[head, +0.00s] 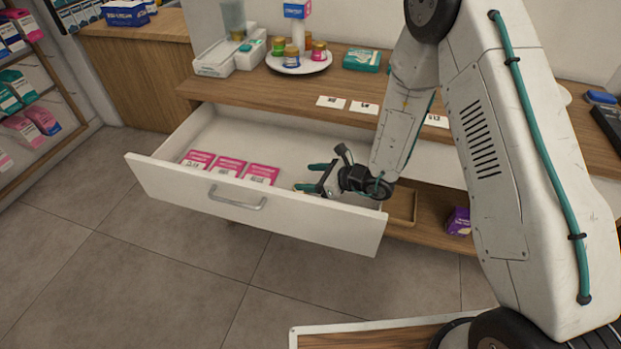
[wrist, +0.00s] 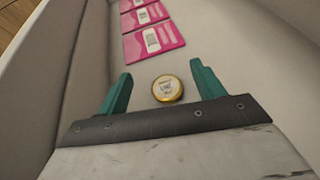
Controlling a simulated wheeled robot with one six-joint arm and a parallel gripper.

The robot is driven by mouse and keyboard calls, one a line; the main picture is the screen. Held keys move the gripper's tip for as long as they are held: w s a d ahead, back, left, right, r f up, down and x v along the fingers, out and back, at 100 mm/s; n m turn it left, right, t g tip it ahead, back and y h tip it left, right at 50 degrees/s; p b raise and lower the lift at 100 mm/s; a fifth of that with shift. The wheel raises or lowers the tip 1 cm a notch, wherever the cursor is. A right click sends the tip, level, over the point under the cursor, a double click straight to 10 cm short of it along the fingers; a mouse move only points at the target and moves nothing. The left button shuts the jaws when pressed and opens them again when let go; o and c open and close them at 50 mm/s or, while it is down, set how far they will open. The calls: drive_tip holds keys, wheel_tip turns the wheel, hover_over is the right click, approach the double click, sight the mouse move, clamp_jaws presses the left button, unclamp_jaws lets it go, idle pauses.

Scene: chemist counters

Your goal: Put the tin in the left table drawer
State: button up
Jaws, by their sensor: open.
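The left table drawer (head: 160,180) is pulled open under the wooden counter. My gripper (head: 311,177) is down inside the drawer at its right end, and its teal fingers are spread. In the wrist view a small round tin (wrist: 167,89) with a gold rim and a pale printed lid lies on the drawer floor. It sits between the two open fingers of my gripper (wrist: 159,88), with a gap on each side. In the head view I cannot make the tin out clearly beside my gripper.
Several pink packs (head: 231,167) lie in a row in the drawer, left of my gripper. The drawer's front panel (head: 200,195) and side walls stand close around. On the counter are a round white stand (head: 318,66) with jars and a teal box (head: 361,60).

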drive_tip(key=v, duration=1.2)
drive_tip(key=s+a+r+n+g, duration=0.1)
drive_tip(key=s+r+n+g, duration=0.3)
drive_tip(key=s+r+n, duration=0.45)
drive_tip(key=s+a+r+n+g, duration=0.1)
drive_tip(key=s+r+n+g, duration=0.4)
drive_tip(key=r, duration=0.7)
drive_tip(key=s+d+r+n+t+h, duration=0.2)
drive_tip(key=s+d+r+n+h, duration=0.2)
drive_tip(key=s+d+n+h, duration=0.1)
drive_tip(key=s+d+r+n+t+h, duration=0.2)
drive_tip(key=s+d+r+n+h, duration=0.3)
drive_tip(key=s+d, duration=0.4)
drive_tip(key=shift+s+d+h, duration=0.4)
drive_tip(key=shift+d+h, duration=0.25)
drive_tip(key=shift+h, duration=0.25)
